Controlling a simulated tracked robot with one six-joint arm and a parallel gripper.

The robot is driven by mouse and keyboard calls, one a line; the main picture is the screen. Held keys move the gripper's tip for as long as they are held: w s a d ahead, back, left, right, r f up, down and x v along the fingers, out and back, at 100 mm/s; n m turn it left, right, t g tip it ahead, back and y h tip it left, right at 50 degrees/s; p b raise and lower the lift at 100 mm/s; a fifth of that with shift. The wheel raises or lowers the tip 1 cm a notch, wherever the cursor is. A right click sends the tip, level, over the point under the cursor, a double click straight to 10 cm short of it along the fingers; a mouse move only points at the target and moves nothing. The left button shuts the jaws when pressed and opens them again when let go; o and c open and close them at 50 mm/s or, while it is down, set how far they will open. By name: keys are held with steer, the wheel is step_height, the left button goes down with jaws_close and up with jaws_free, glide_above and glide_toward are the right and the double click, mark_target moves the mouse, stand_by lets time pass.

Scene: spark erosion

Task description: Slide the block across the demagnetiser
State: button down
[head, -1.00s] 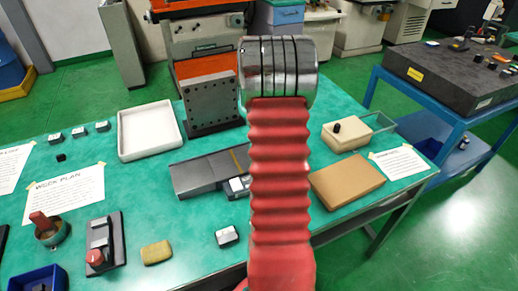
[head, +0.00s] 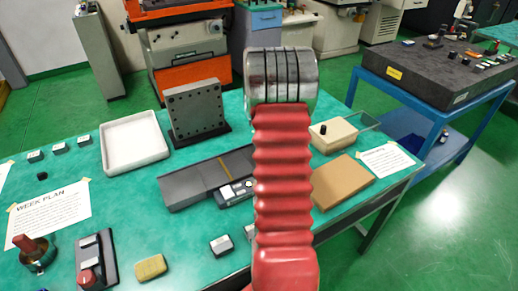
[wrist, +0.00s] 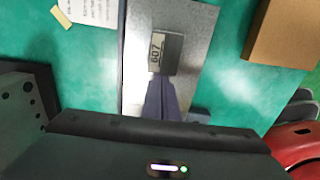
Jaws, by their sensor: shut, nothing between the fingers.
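The demagnetiser (head: 182,187) is a long grey flat-topped unit on the green table, with a brass stripe across it and a dark labelled box at its near side. My arm covers its right part in the head view. In the wrist view its metal top (wrist: 185,15) carries a small dark block (wrist: 166,54) with a pale label reading 607. My gripper (wrist: 162,82) is shut and empty, its fingertips at the block's lower edge; whether they touch cannot be told. Gripper and block are hidden behind my arm in the head view.
A brown box (head: 343,182) and a cream box (head: 333,135) lie right of the demagnetiser. An upright drilled plate (head: 197,108) and white tray (head: 134,141) stand behind. A small labelled block (head: 221,245) and a yellowish pad (head: 151,267) lie in front.

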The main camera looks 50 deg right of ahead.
steer(key=shift+w+a, duration=0.25)
steer(key=shift+a, duration=0.4)
steer(key=shift+w+a, duration=0.25)
steer(key=shift+a, duration=0.35)
steer(key=shift+w+a, duration=0.25)
steer(key=shift+a, duration=0.3)
step_height(320, 180, up, 10)
